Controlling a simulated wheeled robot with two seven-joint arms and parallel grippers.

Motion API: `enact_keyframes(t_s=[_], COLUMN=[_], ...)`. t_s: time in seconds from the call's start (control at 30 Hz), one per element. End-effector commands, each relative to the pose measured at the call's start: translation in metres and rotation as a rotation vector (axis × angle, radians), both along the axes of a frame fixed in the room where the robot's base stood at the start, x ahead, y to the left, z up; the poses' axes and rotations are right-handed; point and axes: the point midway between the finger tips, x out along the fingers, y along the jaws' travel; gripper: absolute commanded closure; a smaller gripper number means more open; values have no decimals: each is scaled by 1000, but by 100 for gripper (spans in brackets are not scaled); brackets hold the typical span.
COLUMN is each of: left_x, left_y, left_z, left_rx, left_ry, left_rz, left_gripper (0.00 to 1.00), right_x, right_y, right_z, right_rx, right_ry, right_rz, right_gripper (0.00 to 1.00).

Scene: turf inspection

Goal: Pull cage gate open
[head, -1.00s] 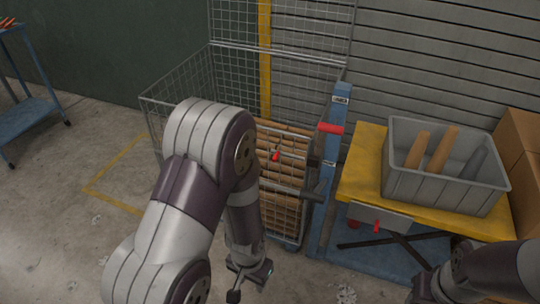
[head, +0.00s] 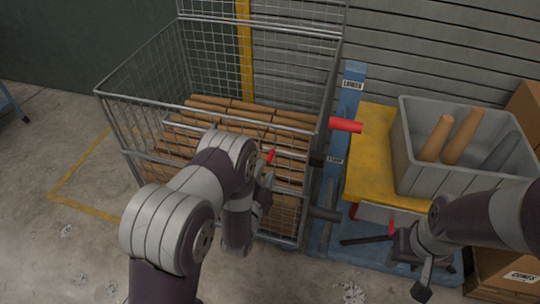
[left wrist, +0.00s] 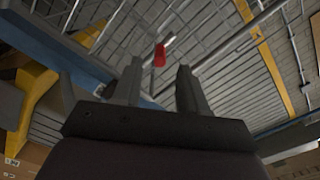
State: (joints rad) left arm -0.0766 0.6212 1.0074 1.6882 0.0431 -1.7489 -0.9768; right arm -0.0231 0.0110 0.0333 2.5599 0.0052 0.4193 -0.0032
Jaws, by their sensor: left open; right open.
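The wire-mesh cage (head: 110,100) stands left of centre in the head view, with several brown rolls (head: 235,112) inside. A small red handle (head: 270,156) is on its front mesh gate; my left arm hides part of this front. My left gripper (head: 264,186) is just below the handle in the head view, partly hidden by its arm. In the left wrist view, its fingers are apart and empty, and the red handle (left wrist: 160,55) shows beyond the gap between them. My right gripper (head: 424,280) is open at the lower right, away from the cage.
A blue post (head: 347,100) with a red grip (head: 345,125) stands at the cage's right side. A yellow cart top (head: 372,150) beside it carries a grey bin (head: 420,180). Cardboard boxes (head: 505,275) stand at right. Floor at left is clear.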

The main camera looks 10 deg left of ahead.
Motion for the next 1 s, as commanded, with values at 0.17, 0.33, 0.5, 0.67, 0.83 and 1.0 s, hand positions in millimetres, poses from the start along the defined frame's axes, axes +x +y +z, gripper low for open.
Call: enact_keyframes(t_s=[0.17, 0.33, 0.5, 0.67, 0.83, 1.0], left_x=[42, 65, 70, 70, 70, 70], left_y=[-2, -2, -2, -2, -2, -15], left_z=[-2, -1, -1, -1, -1, -1], left_rx=[-1, -2, -2, -2, -3, -4], left_ry=[-1, 2, 3, 3, 3, 2], left_rz=[-1, 0, 1, 1, 1, -4], left_gripper=[58, 58, 58, 61, 100, 100], right_x=[0, 0, 0, 0, 0, 0], right_y=[0, 0, 0, 0, 0, 0], right_z=[-5, -7, -7, -7, -7, -8], right_rx=[0, 0, 0, 0, 0, 0], right_ry=[0, 0, 0, 0, 0, 0], right_rz=[0, 0, 0, 0, 0, 0], right_gripper=[57, 57, 57, 57, 57, 57])
